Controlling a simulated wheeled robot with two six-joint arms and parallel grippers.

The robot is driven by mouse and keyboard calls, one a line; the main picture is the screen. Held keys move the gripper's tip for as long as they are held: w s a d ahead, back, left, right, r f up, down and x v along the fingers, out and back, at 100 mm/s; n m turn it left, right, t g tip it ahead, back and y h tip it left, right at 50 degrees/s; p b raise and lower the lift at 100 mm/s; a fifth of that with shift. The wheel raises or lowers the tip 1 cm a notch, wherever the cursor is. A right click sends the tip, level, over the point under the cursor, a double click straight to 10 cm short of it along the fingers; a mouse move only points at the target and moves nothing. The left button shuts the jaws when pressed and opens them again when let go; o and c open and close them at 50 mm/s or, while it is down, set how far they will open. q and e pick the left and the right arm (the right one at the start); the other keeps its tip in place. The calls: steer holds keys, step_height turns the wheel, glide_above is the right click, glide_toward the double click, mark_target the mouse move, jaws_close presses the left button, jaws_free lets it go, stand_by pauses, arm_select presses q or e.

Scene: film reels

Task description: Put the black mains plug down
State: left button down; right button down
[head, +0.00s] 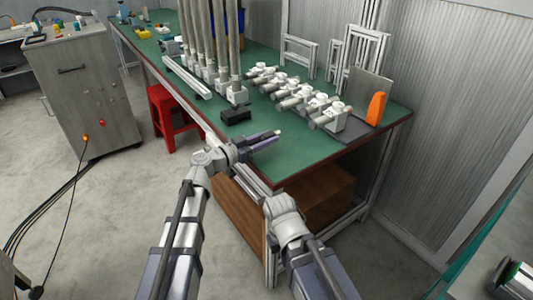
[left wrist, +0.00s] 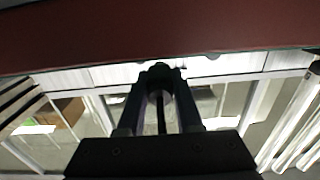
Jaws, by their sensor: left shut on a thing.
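My left gripper (head: 268,139) is over the near edge of the green-topped workbench (head: 300,160) in the head view. In the left wrist view, the left gripper (left wrist: 160,82) is shut on a small dark thing, the black mains plug (left wrist: 160,73), held at the fingertips. Much of the plug is hidden by the fingers, and I cannot tell in the head view whether it touches the bench. My right arm's wrist (head: 284,208) is in front of the bench edge; its fingers do not show clearly.
A black block (head: 236,115) lies behind my left gripper. Several grey-white fittings (head: 300,97) and upright poles (head: 220,45) stand farther back, with an orange piece (head: 376,108) at the right. Green bench top is clear around the left gripper. A red stool (head: 168,108) stands left.

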mark_target(267, 151)
arm_select(q)
steer(key=shift+f+b, duration=1.8)
steer(key=shift+f, duration=0.2)
steer(key=c, duration=0.6)
jaws_free()
steer(key=shift+r, duration=0.2)
steer(key=v, duration=1.2)
